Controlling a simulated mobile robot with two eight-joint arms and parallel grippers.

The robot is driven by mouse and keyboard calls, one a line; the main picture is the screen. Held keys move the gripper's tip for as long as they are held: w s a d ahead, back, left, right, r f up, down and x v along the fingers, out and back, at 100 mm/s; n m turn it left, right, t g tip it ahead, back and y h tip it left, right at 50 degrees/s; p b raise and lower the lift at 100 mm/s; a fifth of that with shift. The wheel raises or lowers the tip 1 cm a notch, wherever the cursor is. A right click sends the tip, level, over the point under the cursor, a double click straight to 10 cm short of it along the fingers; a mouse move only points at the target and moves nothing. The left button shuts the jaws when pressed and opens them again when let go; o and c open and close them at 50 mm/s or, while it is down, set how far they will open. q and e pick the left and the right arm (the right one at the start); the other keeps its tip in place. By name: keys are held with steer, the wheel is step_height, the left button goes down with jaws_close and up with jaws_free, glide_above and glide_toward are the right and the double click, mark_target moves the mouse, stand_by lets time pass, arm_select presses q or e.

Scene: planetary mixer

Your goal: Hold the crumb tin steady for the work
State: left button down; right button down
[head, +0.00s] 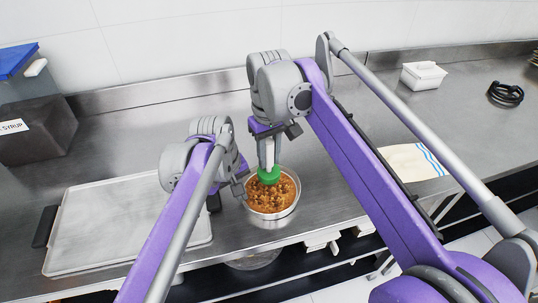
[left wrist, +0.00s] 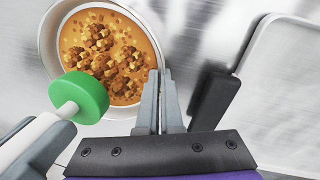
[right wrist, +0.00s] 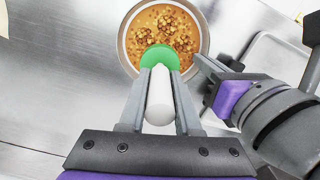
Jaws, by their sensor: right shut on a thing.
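The crumb tin (head: 284,213) is a round metal bowl of orange-brown crumb, upright near the counter's front edge. My left gripper (head: 242,186) is at its left rim. In the left wrist view its fingers (left wrist: 160,76) are almost together, with the rim (left wrist: 57,40) running in at their tips; the pinch itself is partly hidden. My right gripper (right wrist: 158,95) is shut on a white-handled tool (right wrist: 159,100) with a green round head (right wrist: 160,57). The green head is over the crumb, at the tin's near side in the right wrist view; I cannot tell whether it touches.
A flat tray (head: 125,222) with a dark handle lies left of the tin. A syrup box (head: 38,130) stands at the far left. A folded cloth (head: 412,162), a white tub (head: 423,76) and a black coil (head: 506,94) lie to the right. The counter behind the tin is clear.

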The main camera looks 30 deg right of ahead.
arm_select(q)
steer(key=c, duration=1)
jaws_free()
